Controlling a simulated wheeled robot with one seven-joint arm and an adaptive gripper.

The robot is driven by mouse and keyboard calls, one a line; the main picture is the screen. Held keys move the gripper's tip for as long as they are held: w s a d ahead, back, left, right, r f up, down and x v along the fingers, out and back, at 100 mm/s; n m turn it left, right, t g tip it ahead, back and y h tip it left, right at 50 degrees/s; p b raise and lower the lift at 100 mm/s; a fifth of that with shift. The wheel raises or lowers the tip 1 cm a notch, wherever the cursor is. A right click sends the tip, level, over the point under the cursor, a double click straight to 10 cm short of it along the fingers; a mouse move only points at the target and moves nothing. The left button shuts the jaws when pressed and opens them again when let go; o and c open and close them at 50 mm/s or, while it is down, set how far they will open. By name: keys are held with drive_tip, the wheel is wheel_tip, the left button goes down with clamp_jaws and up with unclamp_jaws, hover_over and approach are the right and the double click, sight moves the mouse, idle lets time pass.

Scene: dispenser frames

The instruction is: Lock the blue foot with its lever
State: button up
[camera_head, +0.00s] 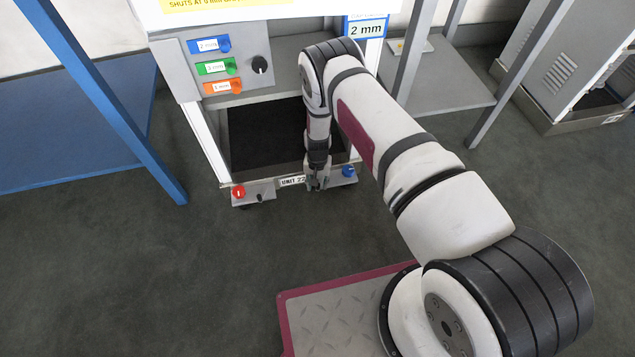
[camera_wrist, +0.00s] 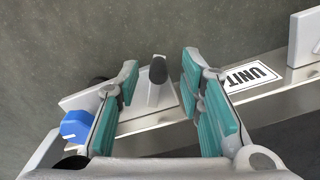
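The blue foot shows as a blue knob (camera_head: 348,171) at the right front corner of the dispenser frame. The knob is also at the left in the wrist view (camera_wrist: 76,125). Its lever (camera_wrist: 158,70) has a black grip on a light stem and stands on a small grey plate beside the knob. My gripper (camera_wrist: 160,76) has teal-padded fingers spread apart. The lever's black grip lies between the fingertips in that picture, with a gap on both sides; I cannot tell the depth. In the head view my gripper (camera_head: 317,184) is low at the frame's front, left of the blue knob.
A red knob (camera_head: 238,191) marks the left front foot, with a small dark lever beside it. A UNIT 22 label (camera_head: 293,181) sits on the front rail, just right of my fingers in the wrist view (camera_wrist: 249,76). A blue-legged table (camera_head: 75,125) stands left. Floor in front is clear.

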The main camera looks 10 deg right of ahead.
wheel_tip(320, 180, up, 12)
idle(0.6)
idle(0.4)
